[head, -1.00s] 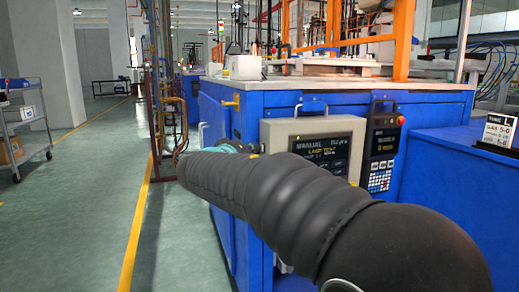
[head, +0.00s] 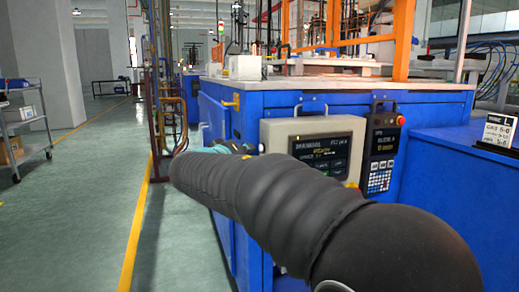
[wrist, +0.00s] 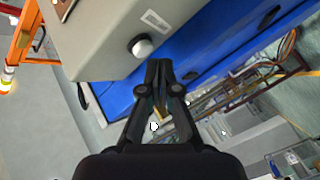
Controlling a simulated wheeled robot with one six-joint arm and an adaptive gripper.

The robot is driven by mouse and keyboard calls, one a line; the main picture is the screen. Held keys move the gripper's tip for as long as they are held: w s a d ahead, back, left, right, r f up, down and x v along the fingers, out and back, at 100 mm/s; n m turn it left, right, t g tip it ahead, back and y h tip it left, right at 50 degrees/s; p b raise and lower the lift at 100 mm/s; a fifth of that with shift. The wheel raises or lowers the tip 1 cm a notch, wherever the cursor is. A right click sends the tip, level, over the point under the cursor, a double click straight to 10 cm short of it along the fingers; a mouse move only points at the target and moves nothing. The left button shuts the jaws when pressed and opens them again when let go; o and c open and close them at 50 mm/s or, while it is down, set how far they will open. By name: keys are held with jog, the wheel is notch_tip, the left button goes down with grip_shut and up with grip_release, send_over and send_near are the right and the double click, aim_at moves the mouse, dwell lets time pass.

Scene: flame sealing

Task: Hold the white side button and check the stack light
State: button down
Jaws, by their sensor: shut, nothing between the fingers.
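The white side button (wrist: 142,47) is a round white cap in a dark collar on the side of the beige control box (wrist: 110,30). My gripper (wrist: 158,66) is shut and empty, its fingertips just below and right of the button in the wrist view, apparently apart from it. In the head view my arm hides most of the gripper; a small white spot at the control box's left edge (head: 261,148) looks like the button. The box's screen (head: 322,152) is lit with text too small to read surely. A small red-topped light (head: 221,26) in the background may be a stack light.
The blue machine cabinet (head: 222,115) stands behind the control box. A keypad pendant (head: 381,150) hangs to its right. A grey cart (head: 25,125) stands far left. The floor left of the yellow line (head: 134,225) is mostly clear.

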jog(key=shift+s+a, duration=0.1)
jog(key=shift+a, duration=0.1)
jog(key=shift+s+a, duration=0.2)
jog(key=shift+a, duration=0.6)
jog(key=shift+s+a, duration=0.25)
jog(key=shift+a, duration=0.55)
jog(key=shift+s+a, duration=0.2)
jog(key=shift+a, duration=0.6)
